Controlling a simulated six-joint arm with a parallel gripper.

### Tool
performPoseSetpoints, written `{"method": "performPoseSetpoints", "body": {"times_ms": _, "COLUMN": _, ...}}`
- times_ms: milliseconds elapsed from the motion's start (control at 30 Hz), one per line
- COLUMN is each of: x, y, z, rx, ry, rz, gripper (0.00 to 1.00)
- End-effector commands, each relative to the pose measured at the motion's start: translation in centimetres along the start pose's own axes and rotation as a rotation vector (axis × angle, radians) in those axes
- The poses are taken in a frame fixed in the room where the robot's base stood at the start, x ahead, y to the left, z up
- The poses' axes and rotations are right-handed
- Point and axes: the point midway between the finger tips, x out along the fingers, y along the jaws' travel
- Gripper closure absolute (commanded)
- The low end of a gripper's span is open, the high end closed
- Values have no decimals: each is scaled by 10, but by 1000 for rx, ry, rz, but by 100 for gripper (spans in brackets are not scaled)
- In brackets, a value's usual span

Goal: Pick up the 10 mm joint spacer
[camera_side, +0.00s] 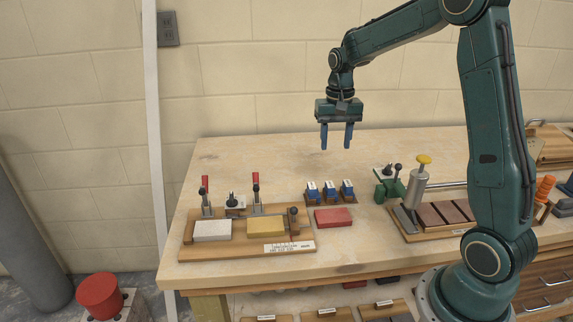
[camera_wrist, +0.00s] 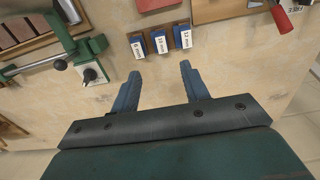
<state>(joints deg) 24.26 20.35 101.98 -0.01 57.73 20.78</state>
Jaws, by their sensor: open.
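The 10 mm joint spacer (camera_wrist: 160,43) is the middle one of three small blue blocks with white labels, standing in a wooden holder. It also shows in the side view (camera_side: 329,192). The 8 mm spacer (camera_wrist: 138,48) is on its left and the 12 mm spacer (camera_wrist: 183,38) on its right in the wrist view. My gripper (camera_side: 336,147) points down, open and empty, well above the bench and the spacers. In the wrist view its blue fingers (camera_wrist: 160,80) are apart, with the spacers beyond the tips.
A red brick (camera_side: 333,217) lies in front of the spacers. A wooden jig (camera_side: 190,252) with red-handled clamps holds a white and a yellow block to the left. A green tool (camera_side: 389,188) and a tray of brown bricks (camera_side: 437,214) stand right. Bare bench (camera_side: 260,155) lies behind.

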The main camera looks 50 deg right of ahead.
Motion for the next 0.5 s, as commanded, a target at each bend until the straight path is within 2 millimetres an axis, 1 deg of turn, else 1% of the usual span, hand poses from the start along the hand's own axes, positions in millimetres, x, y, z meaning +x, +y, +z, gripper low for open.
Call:
{"method": "performPoseSetpoints", "body": {"times_ms": 167, "x": 2, "y": 0, "z": 0, "rx": 0, "ry": 0, "rz": 0, "gripper": 55}}
{"method": "performPoseSetpoints", "body": {"times_ms": 267, "x": 8, "y": 0, "z": 0, "rx": 0, "ry": -1, "rz": 1, "gripper": 55}}
{"method": "performPoseSetpoints", "body": {"times_ms": 367, "x": 18, "y": 0, "z": 0, "rx": 0, "ry": -2, "rz": 1, "gripper": 55}}
{"method": "performPoseSetpoints", "body": {"times_ms": 500, "x": 38, "y": 0, "z": 1, "rx": -1, "ry": -3, "rz": 1, "gripper": 55}}
